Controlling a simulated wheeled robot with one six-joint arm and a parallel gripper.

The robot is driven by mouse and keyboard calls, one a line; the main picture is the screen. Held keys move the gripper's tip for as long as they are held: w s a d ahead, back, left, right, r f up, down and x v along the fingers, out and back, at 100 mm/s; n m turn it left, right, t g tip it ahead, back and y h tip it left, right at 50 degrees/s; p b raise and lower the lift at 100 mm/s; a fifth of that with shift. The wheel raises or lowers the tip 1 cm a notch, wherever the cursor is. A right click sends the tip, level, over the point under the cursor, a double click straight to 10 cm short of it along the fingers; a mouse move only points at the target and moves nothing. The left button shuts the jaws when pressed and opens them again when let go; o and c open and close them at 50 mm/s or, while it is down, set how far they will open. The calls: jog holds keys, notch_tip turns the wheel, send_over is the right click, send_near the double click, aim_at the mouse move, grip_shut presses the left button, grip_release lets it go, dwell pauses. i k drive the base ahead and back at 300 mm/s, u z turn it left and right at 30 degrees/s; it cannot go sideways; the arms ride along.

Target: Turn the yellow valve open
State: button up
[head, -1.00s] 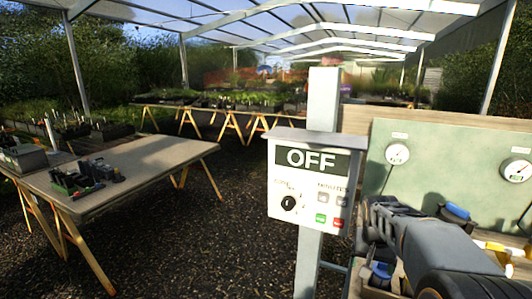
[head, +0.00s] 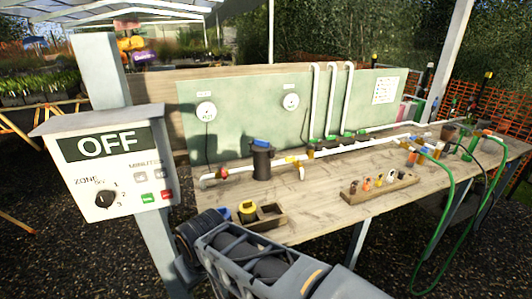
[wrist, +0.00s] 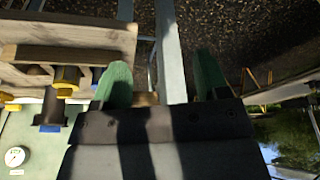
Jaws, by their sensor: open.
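A small yellow fitting (head: 292,159), which looks like the yellow valve, sits on the white pipe just right of a dark filter (head: 262,164) with a blue top. Its handle angle is too small to tell. Yellow also shows at the left edge of the wrist view (wrist: 11,106). My gripper (wrist: 162,84) is open and empty, its two green fingers apart, with gravel and a grey post beyond them. In the head view my arm is low in front of the bench, left of centre, clear of the pipe; its fingertips cannot be made out there.
A controller box (head: 107,165) reading OFF stands on a post at left, close to my arm. A wooden tray (head: 268,223) with a yellow-topped piece (head: 246,207) lies at the bench's front edge. Another small-parts tray (head: 378,188) is farther right. Green hoses hang at right.

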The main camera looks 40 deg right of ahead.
aim_at(288, 160)
jog(key=z, duration=1.6)
jog(key=k, duration=0.5)
jog(key=z, duration=1.6)
jog(key=i, duration=1.45)
jog(key=u, duration=2.75)
